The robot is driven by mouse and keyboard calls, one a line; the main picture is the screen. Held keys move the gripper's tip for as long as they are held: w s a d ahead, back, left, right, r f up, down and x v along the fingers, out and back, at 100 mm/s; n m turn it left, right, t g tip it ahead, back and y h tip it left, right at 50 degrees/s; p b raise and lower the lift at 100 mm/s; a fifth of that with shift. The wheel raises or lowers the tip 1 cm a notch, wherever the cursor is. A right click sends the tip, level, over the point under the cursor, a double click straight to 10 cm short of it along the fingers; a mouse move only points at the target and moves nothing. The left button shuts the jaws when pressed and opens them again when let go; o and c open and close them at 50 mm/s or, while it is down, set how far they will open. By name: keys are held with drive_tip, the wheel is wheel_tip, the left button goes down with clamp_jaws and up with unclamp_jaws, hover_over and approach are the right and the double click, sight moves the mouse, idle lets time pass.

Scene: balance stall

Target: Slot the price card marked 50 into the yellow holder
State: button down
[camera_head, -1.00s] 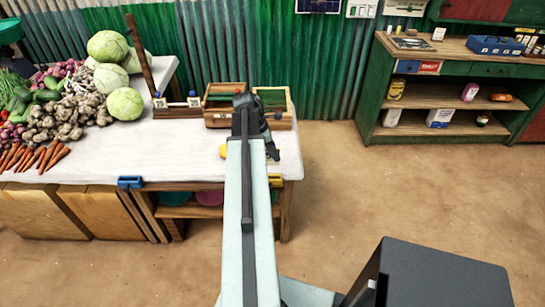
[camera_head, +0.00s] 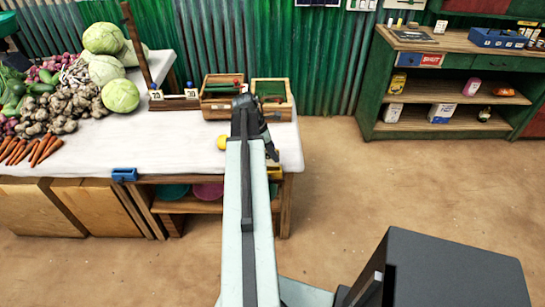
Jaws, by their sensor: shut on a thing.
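My gripper (camera_head: 270,150) is over the right front part of the white-topped table, above its front edge. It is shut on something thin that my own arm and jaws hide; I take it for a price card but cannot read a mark. The yellow holder (camera_head: 277,176) is on the table's front edge at the right, just below my gripper and partly hidden behind my arm. A blue holder (camera_head: 124,174) is on the same edge further left. Two small price cards stand in a wooden rack (camera_head: 175,104) at the back; their numbers are too small to read surely.
Two wooden boxes (camera_head: 219,108) stand behind my gripper. A yellow round thing (camera_head: 222,142) lies just left of my arm. Vegetables (camera_head: 50,105) cover the table's left. A green shelf (camera_head: 450,85) stands at the right wall. The floor (camera_head: 350,180) between is clear.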

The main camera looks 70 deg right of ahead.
sight(277, 165)
idle(0.5)
drive_tip(key=shift+f, duration=0.1)
drive_tip(key=shift+w+f+b, duration=0.2)
drive_tip(key=shift+f+b, duration=1.25)
drive_tip(key=shift+b, duration=0.05)
drive_tip(key=shift+r, duration=0.15)
